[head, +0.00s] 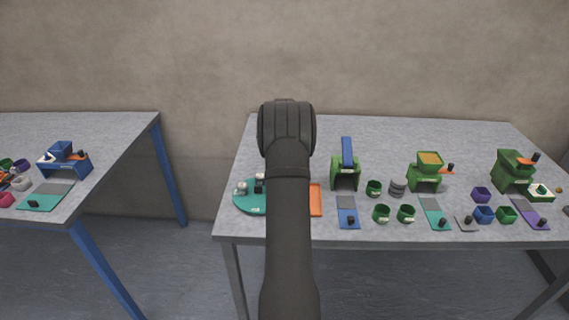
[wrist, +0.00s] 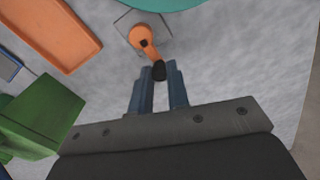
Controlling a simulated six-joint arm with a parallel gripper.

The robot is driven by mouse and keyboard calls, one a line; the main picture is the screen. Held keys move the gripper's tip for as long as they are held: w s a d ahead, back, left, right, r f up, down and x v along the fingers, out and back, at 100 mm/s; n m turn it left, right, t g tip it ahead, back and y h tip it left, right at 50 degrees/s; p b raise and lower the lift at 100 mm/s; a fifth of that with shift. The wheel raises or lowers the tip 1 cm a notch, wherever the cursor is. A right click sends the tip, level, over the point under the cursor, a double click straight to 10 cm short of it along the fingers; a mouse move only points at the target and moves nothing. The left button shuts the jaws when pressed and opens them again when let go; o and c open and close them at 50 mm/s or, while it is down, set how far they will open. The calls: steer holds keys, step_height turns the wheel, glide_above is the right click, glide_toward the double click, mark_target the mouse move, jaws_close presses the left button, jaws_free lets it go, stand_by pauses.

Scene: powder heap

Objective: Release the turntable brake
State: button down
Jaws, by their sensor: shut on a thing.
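The turntable is a teal disc (head: 246,200) at the left end of the right table, partly hidden behind my arm; its edge also shows at the top of the wrist view (wrist: 165,3). Beside it in the wrist view is the brake, an orange lever (wrist: 148,38) on a grey square plate (wrist: 124,24), with a black knob (wrist: 159,71) at its end. My gripper (wrist: 160,76) has its blue fingers on either side of the knob and is shut on it. In the head view my arm hides the gripper and lever.
An orange tray (wrist: 75,55) lies left of the lever in the wrist view, with a green stand (wrist: 40,118) below it. Small pots (head: 381,213), a grey stack (head: 397,188) and green dispensers (head: 425,183) stand further right. Bare table lies right of the lever.

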steer(key=c, duration=1.4)
jaws_free()
step_height(320, 180, up, 18)
steer(key=shift+f, duration=0.25)
step_height(320, 180, down, 18)
steer(key=shift+r, duration=0.25)
steer(key=shift+r, duration=0.1)
